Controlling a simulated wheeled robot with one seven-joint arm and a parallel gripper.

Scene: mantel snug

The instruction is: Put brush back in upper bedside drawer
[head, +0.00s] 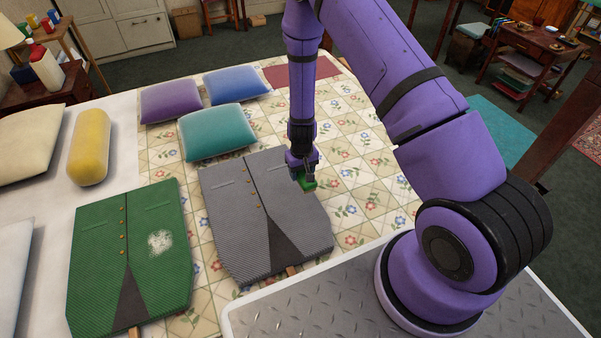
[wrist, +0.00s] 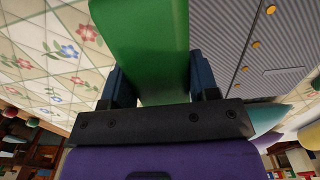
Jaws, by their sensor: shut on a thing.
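My gripper (head: 303,172) points down over the grey striped garment (head: 235,225) on the bed. It is shut on a green block-like thing (head: 308,185), which looks like the brush. In the wrist view, the green brush (wrist: 145,45) is between the two dark blue fingers of my gripper (wrist: 160,85). Its bristles cannot be made out. A dark brown bedside table (head: 40,95) stands at the upper left, beyond the bed's pillow side. Its drawers are not clearly shown, so I cannot tell whether the upper one is open.
A green garment (head: 130,255) with a white patch lies left of the grey one. Purple (head: 170,101), blue (head: 238,85) and teal (head: 218,132) cushions and a yellow bolster (head: 91,147) lie on the bed. A white bottle (head: 44,68) stands on the bedside table.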

